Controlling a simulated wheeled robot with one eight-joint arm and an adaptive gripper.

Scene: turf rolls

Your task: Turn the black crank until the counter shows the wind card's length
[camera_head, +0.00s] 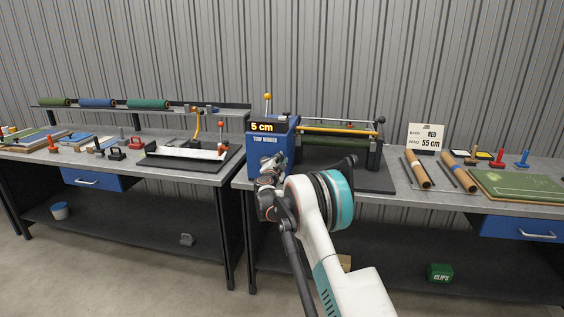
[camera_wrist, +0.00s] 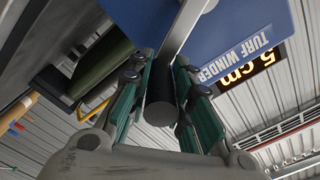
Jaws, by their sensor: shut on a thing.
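The blue turf winder (camera_head: 284,147) stands at the middle of the bench. Its counter (camera_head: 264,127) reads 5 cm; the same counter (camera_wrist: 247,70) shows in the wrist view. The wind card (camera_head: 426,137) to the right reads RED and 55 cm. My gripper (camera_head: 268,172) is in front of the winder's blue housing. In the wrist view its green-padded fingers are shut on the dark round grip of the black crank (camera_wrist: 160,92). A grey metal arm (camera_wrist: 182,30) of the crank runs up from the grip. In the head view my gripper mostly hides the crank.
Brown rolls (camera_head: 417,169) and a green turf board (camera_head: 515,187) lie right of the winder. A black tray with a white piece (camera_head: 187,153) lies on the left bench. Rolled turf (camera_head: 148,104) rests on the shelf behind. A gap separates the benches.

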